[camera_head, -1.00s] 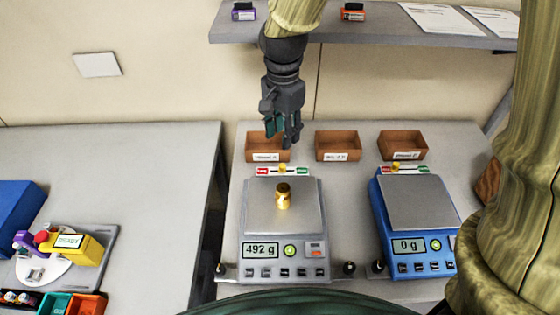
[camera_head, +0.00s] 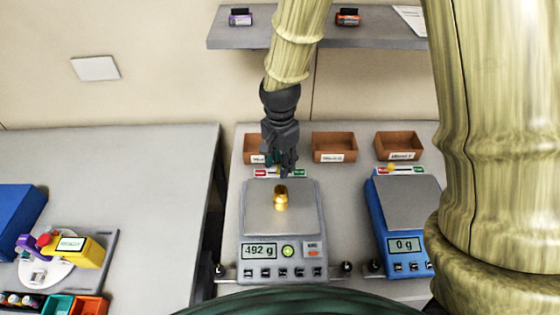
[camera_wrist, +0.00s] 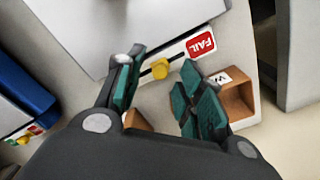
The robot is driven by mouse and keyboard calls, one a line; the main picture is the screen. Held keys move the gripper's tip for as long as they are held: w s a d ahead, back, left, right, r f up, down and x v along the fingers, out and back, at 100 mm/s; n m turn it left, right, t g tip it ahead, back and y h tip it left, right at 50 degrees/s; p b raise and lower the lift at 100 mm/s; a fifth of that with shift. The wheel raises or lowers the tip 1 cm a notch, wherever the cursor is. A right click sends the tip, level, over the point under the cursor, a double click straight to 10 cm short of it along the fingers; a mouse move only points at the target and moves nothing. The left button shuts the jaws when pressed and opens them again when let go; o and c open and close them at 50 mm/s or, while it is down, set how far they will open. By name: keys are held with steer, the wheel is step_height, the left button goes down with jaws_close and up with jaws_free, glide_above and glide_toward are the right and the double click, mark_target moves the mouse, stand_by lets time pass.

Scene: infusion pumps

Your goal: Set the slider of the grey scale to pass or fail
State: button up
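The grey scale (camera_head: 281,232) stands on the right-hand table and reads 492 g, with a brass weight (camera_head: 281,198) upright on its pan. The slider strip with red and green ends (camera_head: 262,173) lies behind the pan. In the wrist view the red FAIL label (camera_wrist: 201,43) is clear and the yellow slider knob (camera_wrist: 160,68) sits away from it, near the strip's middle; the other end is hidden by a finger. My gripper (camera_head: 283,172) points down over the strip, hiding the knob in the head view. Its fingers (camera_wrist: 162,60) are apart, on either side of the knob's line.
A blue scale (camera_head: 406,222) reading 0 g stands to the right with its own yellow slider knob (camera_head: 390,168). Labelled brown trays (camera_head: 334,147) line the back, one partly behind my gripper. A shelf (camera_head: 290,34) hangs above.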

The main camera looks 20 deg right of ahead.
steer(key=shift+f, duration=0.3)
jaws_close()
steer(key=shift+a, duration=0.1)
